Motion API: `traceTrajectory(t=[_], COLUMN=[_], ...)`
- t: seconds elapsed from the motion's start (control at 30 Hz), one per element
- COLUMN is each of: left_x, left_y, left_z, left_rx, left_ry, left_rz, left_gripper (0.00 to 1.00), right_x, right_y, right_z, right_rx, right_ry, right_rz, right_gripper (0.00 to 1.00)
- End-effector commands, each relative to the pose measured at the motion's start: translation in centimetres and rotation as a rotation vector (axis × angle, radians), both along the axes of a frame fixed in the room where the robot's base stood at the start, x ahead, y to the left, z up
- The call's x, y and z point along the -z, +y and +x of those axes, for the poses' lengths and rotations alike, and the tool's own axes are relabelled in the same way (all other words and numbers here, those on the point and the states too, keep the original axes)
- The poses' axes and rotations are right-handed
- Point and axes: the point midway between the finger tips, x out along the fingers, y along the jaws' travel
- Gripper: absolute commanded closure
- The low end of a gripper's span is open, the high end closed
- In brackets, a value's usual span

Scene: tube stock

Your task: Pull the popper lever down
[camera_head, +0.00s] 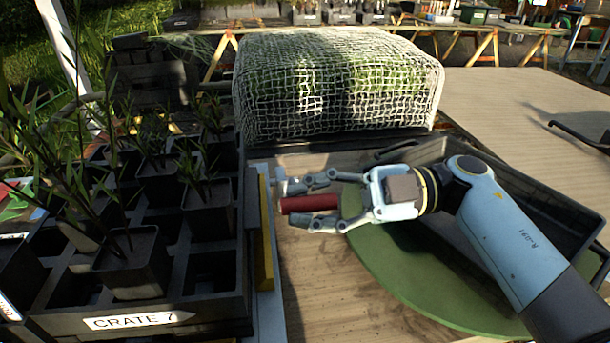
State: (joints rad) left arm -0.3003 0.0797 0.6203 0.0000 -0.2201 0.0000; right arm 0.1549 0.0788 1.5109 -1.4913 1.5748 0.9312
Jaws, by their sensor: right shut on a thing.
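The popper lever shows as a red, rod-like handle (298,205), lying roughly level in front of the yellow-edged side of the dark tray. My right gripper (306,203) comes in from the right and is shut on the red handle, one finger above it and one below. The handle's near end sticks out to the left past the fingers. Where the lever is joined is not clear in this view. My left gripper is not in view.
A black tray (215,318) labelled CRATE 7 holds potted seedlings on the left. A mesh-covered block (335,85) stands behind the gripper. A green round mat (400,275) and an empty black bin (545,205) lie under and beside my right arm. Bare wooden bench (320,300) shows in front.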

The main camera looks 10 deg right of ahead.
Motion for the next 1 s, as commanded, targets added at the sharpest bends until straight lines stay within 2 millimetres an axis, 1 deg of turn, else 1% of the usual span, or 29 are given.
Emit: traceTrajectory(t=[0.03,0.23,0.7,0.73,0.9,1.0], left_x=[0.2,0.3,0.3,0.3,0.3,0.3], left_y=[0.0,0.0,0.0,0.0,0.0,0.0], left_z=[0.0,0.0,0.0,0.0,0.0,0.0], left_rx=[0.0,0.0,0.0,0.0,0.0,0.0], left_ry=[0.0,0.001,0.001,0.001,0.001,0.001], left_rz=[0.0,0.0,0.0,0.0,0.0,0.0], left_gripper=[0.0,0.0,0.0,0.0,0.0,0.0], right_x=[0.7,1.7,1.9,1.9,1.9,1.9], right_y=[0.0,0.0,0.0,0.0,0.0,0.0], right_z=[-0.4,-0.9,-1.0,-1.0,-1.0,-1.0], right_rx=[-0.002,-0.002,-0.002,-0.002,-0.002,-0.002], right_ry=[0.008,0.008,0.009,0.009,0.009,0.008], right_rz=[-0.001,-0.002,-0.002,-0.001,-0.002,-0.001], right_gripper=[1.0,1.0,1.0,0.78,0.56,0.56])
